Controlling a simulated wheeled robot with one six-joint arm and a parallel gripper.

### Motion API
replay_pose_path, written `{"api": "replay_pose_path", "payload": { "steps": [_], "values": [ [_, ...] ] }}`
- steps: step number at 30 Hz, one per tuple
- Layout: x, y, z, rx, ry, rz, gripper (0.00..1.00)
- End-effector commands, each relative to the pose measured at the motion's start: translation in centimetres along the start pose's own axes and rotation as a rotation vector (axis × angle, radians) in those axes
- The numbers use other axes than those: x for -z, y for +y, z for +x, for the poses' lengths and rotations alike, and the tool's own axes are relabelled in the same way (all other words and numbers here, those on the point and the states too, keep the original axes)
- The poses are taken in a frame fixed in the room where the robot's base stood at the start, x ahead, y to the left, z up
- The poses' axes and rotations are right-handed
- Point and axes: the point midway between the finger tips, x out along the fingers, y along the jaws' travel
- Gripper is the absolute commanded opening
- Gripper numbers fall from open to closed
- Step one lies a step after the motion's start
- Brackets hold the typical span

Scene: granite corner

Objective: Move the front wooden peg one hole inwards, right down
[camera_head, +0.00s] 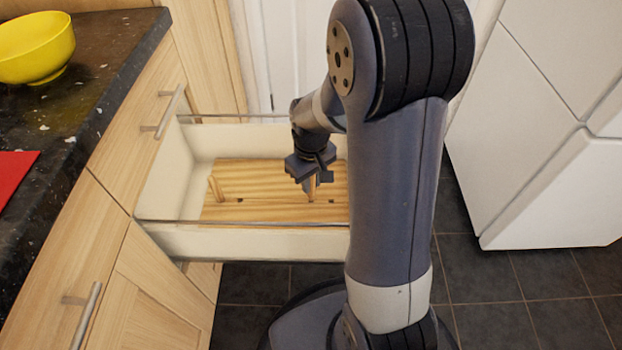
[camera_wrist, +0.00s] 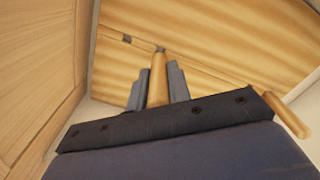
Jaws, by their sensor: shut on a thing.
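A light wooden board (camera_head: 265,210) with small dark holes lies in an open drawer. My gripper (camera_head: 309,180) is over the board and shut on a wooden peg (camera_wrist: 157,82), which stands between the two grey fingers in the wrist view. The peg's end meets or lies just short of a dark hole (camera_wrist: 160,49); I cannot tell whether it is in it. Another hole (camera_wrist: 126,39) is open to its left. A second wooden peg (camera_head: 216,189) stands at the board's left end in the head view; it also shows at the right in the wrist view (camera_wrist: 288,115).
The white drawer (camera_head: 180,240) has thin metal side rails close to my gripper. The dark counter (camera_head: 95,65) at left bears a yellow bowl (camera_head: 38,48) and a red flat item (camera_head: 14,175). My arm hides the drawer's right end. A white appliance (camera_head: 540,120) stands at right.

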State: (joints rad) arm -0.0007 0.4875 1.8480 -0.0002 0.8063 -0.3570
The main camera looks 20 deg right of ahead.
Motion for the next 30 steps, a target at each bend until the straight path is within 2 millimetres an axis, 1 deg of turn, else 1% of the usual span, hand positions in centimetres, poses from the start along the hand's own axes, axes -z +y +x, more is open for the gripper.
{"api": "replay_pose_path", "payload": {
  "steps": [11, 30],
  "values": [
    [0.0, 0.0, 0.2, 0.000, 0.000, 0.000, 0.00],
    [0.0, 0.0, 1.9, 0.000, 0.000, 0.000, 0.00]
  ]
}}
